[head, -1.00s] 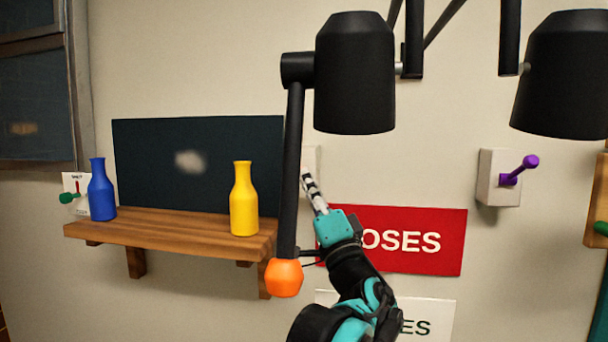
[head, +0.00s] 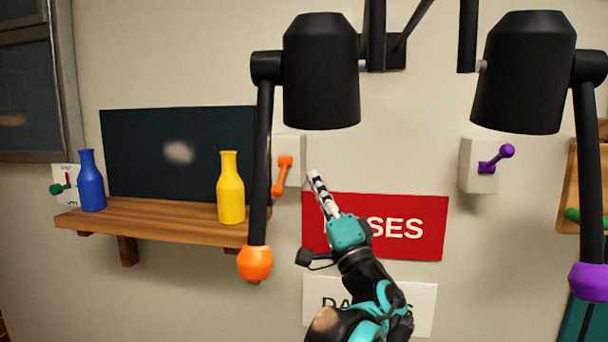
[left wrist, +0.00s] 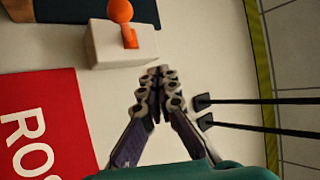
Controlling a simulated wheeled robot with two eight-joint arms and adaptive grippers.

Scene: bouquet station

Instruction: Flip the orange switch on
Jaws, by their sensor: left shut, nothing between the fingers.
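The orange switch (head: 283,174) is a lever on a white wall box (head: 295,160). In the head view its lever slants down and to the left. In the left wrist view the orange lever (left wrist: 122,14) and its box (left wrist: 125,45) are at the upper left, ahead of the fingers. My left gripper (head: 313,174) is shut and empty, just right of and slightly below the switch box, apart from the lever. Its closed fingertips show in the left wrist view (left wrist: 157,72). My right gripper is not in view.
A black lamp arm with an orange knob (head: 255,263) hangs left of the switch. A purple switch (head: 495,160) is on the wall to the right. A red sign (head: 415,228) is behind my left gripper. A shelf (head: 150,228) holds blue (head: 91,182) and yellow (head: 230,190) bottles.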

